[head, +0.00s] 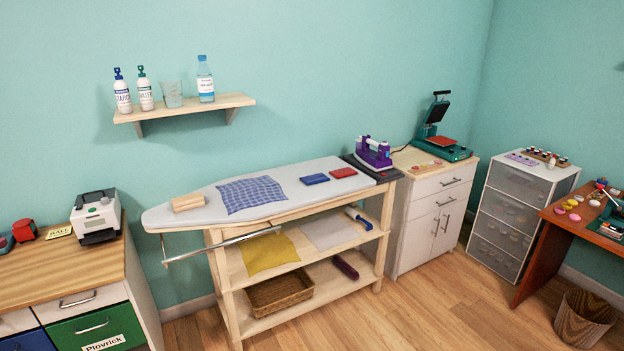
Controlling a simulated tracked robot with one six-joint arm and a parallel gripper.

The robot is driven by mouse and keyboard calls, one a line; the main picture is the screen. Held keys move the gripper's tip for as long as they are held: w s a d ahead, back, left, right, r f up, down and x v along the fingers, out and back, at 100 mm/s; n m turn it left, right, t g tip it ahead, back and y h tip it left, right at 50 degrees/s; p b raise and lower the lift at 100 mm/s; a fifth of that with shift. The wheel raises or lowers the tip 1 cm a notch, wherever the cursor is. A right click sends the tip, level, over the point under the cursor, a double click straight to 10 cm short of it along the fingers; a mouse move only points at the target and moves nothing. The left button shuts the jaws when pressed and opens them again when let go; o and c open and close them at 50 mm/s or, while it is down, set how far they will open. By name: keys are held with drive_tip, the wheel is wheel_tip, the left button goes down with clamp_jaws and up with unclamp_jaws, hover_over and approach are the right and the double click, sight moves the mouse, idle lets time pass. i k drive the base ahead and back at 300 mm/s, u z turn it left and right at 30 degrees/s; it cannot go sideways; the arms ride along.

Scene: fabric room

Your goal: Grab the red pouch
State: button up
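A small flat red pouch (343,173) lies on the grey ironing board (281,183), near its right end. A similar blue pouch (314,179) lies just left of it, with a small gap between them. My gripper is not visible in the head view.
A purple iron (373,153) stands on a dark rest right of the red pouch. A checked blue cloth (251,194) and wooden block (188,202) lie further left. A wall shelf (185,108) with bottles hangs above. The wooden floor (425,310) in front is clear.

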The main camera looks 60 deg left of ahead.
sight(341, 173)
drive_tip(key=u, duration=1.9)
